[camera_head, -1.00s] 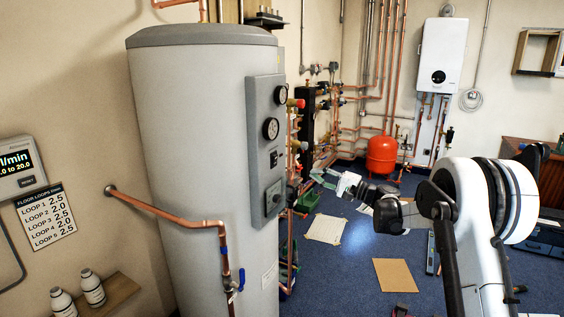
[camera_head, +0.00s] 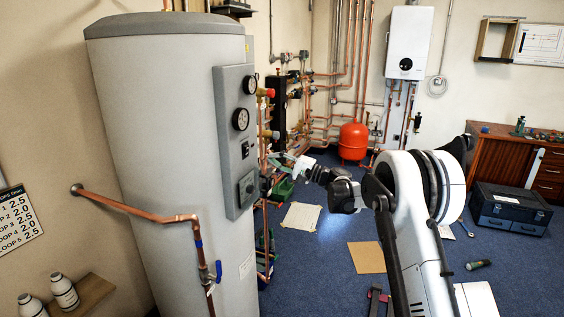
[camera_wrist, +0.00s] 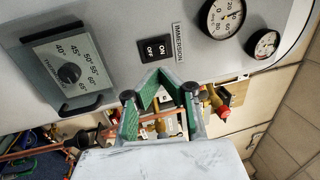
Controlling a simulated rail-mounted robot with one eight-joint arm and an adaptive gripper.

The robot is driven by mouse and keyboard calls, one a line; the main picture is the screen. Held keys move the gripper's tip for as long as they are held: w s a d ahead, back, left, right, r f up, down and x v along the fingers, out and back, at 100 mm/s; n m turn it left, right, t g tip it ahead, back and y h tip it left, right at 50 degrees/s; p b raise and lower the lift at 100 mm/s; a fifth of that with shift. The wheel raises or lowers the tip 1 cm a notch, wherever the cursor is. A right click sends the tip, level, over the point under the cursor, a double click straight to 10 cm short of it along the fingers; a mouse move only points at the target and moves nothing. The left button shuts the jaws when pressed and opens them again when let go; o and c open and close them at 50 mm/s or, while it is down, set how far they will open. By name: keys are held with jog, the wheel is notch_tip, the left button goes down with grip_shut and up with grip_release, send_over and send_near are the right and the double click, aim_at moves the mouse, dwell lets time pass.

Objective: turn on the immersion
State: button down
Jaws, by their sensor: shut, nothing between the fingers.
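The immersion switch (camera_wrist: 155,49) is a small black switch marked ON and OFF beside an IMMERSION label (camera_wrist: 178,42) in the wrist view. In the head view the switch (camera_head: 245,149) sits mid-height on the grey panel (camera_head: 232,110) of the tall cylinder (camera_head: 150,120). I cannot tell which way it is set. My gripper (camera_wrist: 160,72) has green-lined fingers, shut and empty, with the tips appearing just below the switch in the wrist view. In the head view my gripper (camera_head: 277,161) is right of the panel; whether it touches is unclear.
A thermostat dial (camera_wrist: 69,73) with black handles is left of the switch in the wrist view. Two gauges (camera_wrist: 225,16) (camera_wrist: 263,43) are to its right. A copper pipe (camera_head: 140,208) runs in front of the cylinder. Valves and pipework (camera_head: 300,90) stand behind my gripper.

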aim_at(248, 149)
jog(key=x, duration=0.8)
jog(key=shift+p, duration=0.3)
jog(key=shift+a, duration=0.1)
